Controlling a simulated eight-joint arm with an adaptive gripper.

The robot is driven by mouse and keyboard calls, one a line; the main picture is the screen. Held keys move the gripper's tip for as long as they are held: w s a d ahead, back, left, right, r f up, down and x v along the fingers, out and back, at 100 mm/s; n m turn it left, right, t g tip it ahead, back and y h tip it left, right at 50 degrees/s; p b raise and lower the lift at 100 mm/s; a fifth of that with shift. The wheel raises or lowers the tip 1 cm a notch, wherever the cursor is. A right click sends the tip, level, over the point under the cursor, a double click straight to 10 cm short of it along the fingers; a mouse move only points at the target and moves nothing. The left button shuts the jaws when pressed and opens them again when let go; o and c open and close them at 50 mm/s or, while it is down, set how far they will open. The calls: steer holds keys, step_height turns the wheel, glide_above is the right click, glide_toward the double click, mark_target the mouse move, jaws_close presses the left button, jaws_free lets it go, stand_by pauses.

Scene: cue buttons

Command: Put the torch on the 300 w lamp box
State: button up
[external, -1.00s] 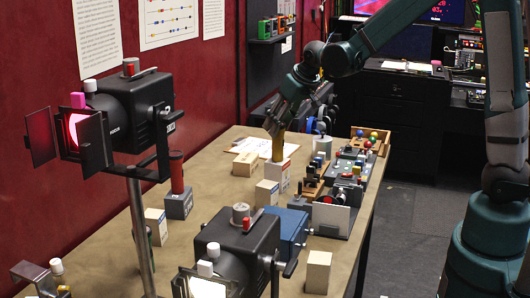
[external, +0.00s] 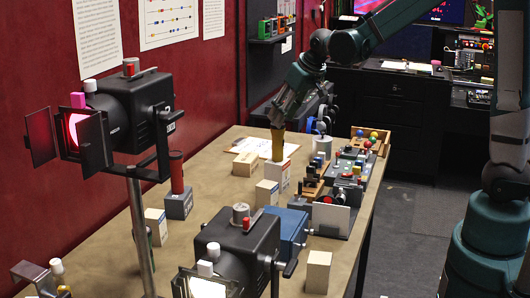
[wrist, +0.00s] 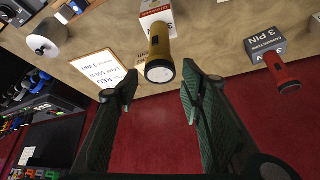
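A yellow torch (external: 277,146) stands upright on a white box with red print (external: 277,178), beyond the middle of the table. In the wrist view the torch (wrist: 159,56) shows end-on on that box (wrist: 156,12); the box's wording is too small to read surely. My gripper (external: 281,121) is just above the torch's top. In the wrist view my gripper (wrist: 158,88) is open, its green-padded fingers well apart with nothing between them, the torch beyond the tips. A red torch (external: 177,172) stands on a grey box (external: 179,205), marked 3 PIN in the wrist view.
White boxes stand nearby: one at left (external: 245,163), one in front (external: 266,194), one near the front edge (external: 318,272). A paper sheet (external: 262,146) lies behind. Control panels (external: 343,185) and a blue box (external: 291,232) fill the right. Stage lamps (external: 130,110) stand in the foreground.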

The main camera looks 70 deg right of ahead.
steer(key=shift+a, duration=0.1)
steer(key=s+a+r+n, duration=0.1)
steer(key=s+a+r, duration=0.1)
steer(key=s+a, duration=0.3)
steer(key=s+a+r+n+y, duration=0.1)
steer(key=s+a+r, duration=0.2)
steer(key=a, duration=0.3)
steer(key=s+a+r+n, duration=0.1)
steer(key=s+a+r, duration=0.1)
steer(key=s+a, duration=0.3)
steer(key=s+a+f+n+t+y, duration=0.1)
steer(key=s+a+n, duration=0.1)
steer(key=s+a, duration=1.1)
steer(key=shift+s+f+t, duration=0.3)
steer(key=shift+s+f, duration=0.1)
steer(key=shift+s, duration=0.8)
